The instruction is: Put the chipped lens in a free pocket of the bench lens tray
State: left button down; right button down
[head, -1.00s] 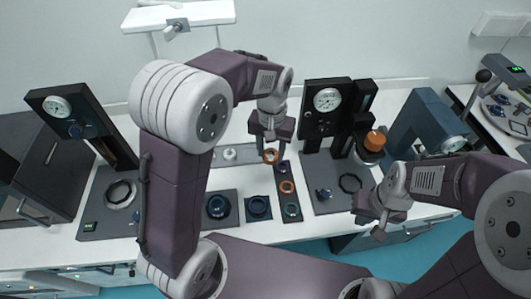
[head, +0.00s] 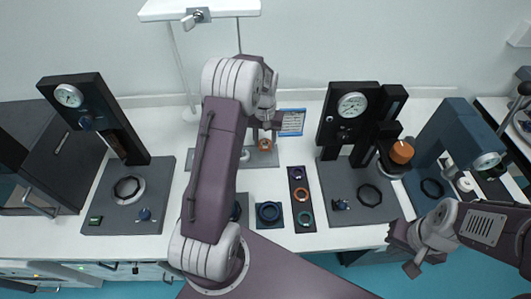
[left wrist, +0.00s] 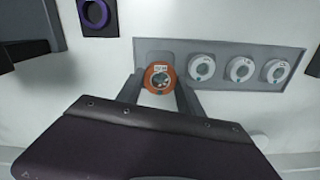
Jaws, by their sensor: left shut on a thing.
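My left gripper (head: 265,126) is shut on an orange-rimmed lens (head: 265,145), which also shows between the two fingers in the left wrist view (left wrist: 160,77). The lens is over one end of a long grey tray (head: 271,161). In the left wrist view the tray (left wrist: 222,72) has several white-rimmed round pieces in a row beside the held lens. I cannot tell whether the lens touches the tray, and any pocket under it is hidden. A chip is not clear. My right gripper (head: 405,252) is at the front right, away from the tray, its opening unclear.
A narrow black rack (head: 300,216) holds purple, orange and teal rings. A black square holder with a dark blue ring (head: 269,213) is to its left. Gauge stands flank the area, one left (head: 85,105), one right (head: 345,130). A blue printed card (head: 292,122) is behind.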

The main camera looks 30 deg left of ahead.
aim_at(265, 156)
pick_arm(q)
jog(key=shift+f, duration=2.95)
jog(key=shift+f, duration=0.1)
jog(key=c, duration=1)
grip_release()
jog(key=shift+c, duration=0.2)
notch_tip(265, 156, up, 12)
jog(key=shift+r, duration=0.25)
jog(key=s+d+m, duration=0.1)
jog(key=s+d, duration=0.2)
jog(key=s, duration=0.3)
jog(key=s+d+f+m, duration=0.1)
jog(key=s+d, duration=0.3)
jog(key=s, duration=0.2)
jog(key=s+d+f+m+t, duration=0.1)
jog(key=s+d, duration=0.3)
jog(key=s, duration=0.2)
jog(key=shift+s+f+m, duration=0.25)
jog(key=shift+s+m, duration=0.1)
jog(key=shift+m, duration=0.05)
jog(key=shift+f, duration=0.1)
